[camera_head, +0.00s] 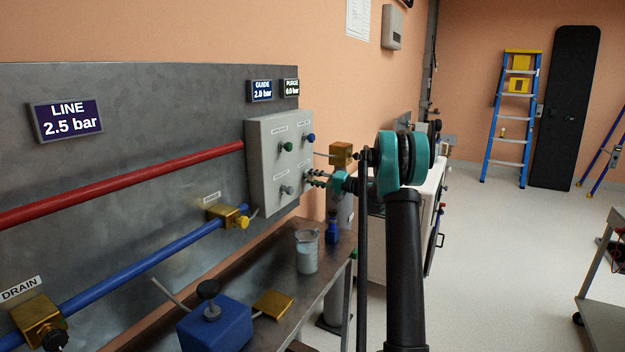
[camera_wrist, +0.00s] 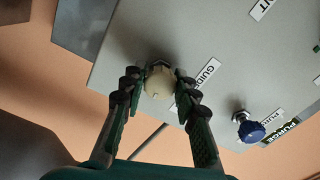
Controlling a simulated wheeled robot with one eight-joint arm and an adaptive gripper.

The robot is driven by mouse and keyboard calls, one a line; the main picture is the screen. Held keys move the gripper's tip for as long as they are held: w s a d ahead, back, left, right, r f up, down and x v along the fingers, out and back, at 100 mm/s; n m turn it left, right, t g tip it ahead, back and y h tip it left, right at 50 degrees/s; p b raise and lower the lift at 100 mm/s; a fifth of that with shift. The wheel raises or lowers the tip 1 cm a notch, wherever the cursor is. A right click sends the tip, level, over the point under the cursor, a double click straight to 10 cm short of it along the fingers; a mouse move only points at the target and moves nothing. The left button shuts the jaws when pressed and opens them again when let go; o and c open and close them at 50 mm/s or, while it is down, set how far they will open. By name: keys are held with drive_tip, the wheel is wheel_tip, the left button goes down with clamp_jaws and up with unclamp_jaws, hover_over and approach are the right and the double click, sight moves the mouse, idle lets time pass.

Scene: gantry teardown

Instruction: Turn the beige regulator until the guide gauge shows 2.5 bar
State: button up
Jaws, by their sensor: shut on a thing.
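The beige regulator (camera_wrist: 159,83) is a round knob on the grey control box (camera_head: 265,185), beside a GUIDE label (camera_wrist: 207,73) in the wrist view. My gripper (camera_wrist: 158,84) has one finger on each side of the knob and is shut on it. In the head view my gripper (camera_head: 318,179) reaches the lower right of the box face, and the knob is hidden by the fingers. The guide gauge (camera_head: 261,90) is a small dark display above the box. It appears to read 2.0 bar, though its digits are small.
A blue knob (camera_wrist: 250,130) sits by the PURGE label. Green (camera_head: 286,147) and grey (camera_head: 287,190) knobs share the box. The LINE display (camera_head: 68,119) reads 2.5 bar. A beaker (camera_head: 307,252) and a blue bottle (camera_head: 332,228) stand on the bench below my arm.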

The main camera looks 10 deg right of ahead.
drive_tip(key=shift+f+n, duration=0.1)
drive_tip(key=shift+n, duration=1.4)
drive_tip(key=o, duration=1.2)
drive_tip(key=shift+c, duration=0.2)
drive_tip(key=v, duration=1.2)
